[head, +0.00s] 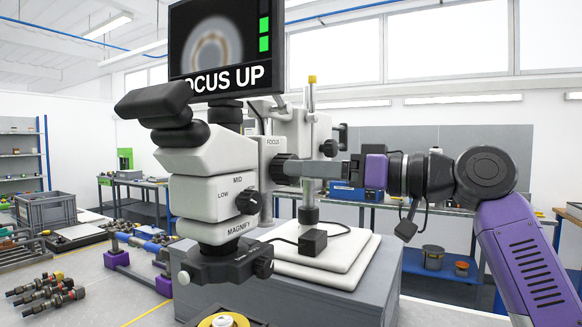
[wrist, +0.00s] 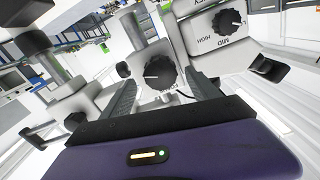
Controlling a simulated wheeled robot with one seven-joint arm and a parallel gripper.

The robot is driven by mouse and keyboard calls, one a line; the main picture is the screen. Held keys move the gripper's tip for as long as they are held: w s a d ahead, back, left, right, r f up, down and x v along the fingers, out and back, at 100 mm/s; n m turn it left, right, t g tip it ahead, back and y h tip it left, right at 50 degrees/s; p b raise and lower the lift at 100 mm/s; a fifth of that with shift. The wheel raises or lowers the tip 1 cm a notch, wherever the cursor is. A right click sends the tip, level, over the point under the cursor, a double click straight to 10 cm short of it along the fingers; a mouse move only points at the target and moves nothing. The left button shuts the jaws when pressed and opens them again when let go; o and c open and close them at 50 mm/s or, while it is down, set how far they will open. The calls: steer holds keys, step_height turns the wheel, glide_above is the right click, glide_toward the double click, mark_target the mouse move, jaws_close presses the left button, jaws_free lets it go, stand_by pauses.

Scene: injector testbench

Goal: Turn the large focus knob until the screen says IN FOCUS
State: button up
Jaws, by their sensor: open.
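The large black focus knob (head: 279,168) is on the side of the white microscope (head: 205,190), below the FOCUS label. It also shows in the wrist view (wrist: 160,73), ahead of my gripper and between its fingers. My gripper (head: 300,170) reaches in from the right, its fingertips at the knob in the head view. In the wrist view my gripper (wrist: 161,82) is open, one finger on each side of the knob; I cannot tell whether they touch it. The screen (head: 226,45) reads "OCUS UP", its left edge hidden, with a blurred ring and green bars.
A smaller magnify knob (head: 248,202) is on the microscope head, below and left of the focus knob. The microscope stands on a grey block (head: 345,300). Connectors (head: 48,290) and a grey crate (head: 45,209) are at left.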

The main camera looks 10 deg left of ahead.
steer(key=shift+p+x, duration=0.3)
steer(key=shift+x, duration=1.85)
steer(key=shift+c, duration=0.2)
steer(key=c, duration=1.3)
steer(key=shift+s+a+r+m+p, duration=0.1)
steer(key=shift+r+m+p, duration=0.15)
steer(key=shift+m+p, duration=1.35)
steer(key=shift+p, duration=0.3)
steer(key=shift+f+m, duration=0.2)
steer(key=shift+m, duration=0.2)
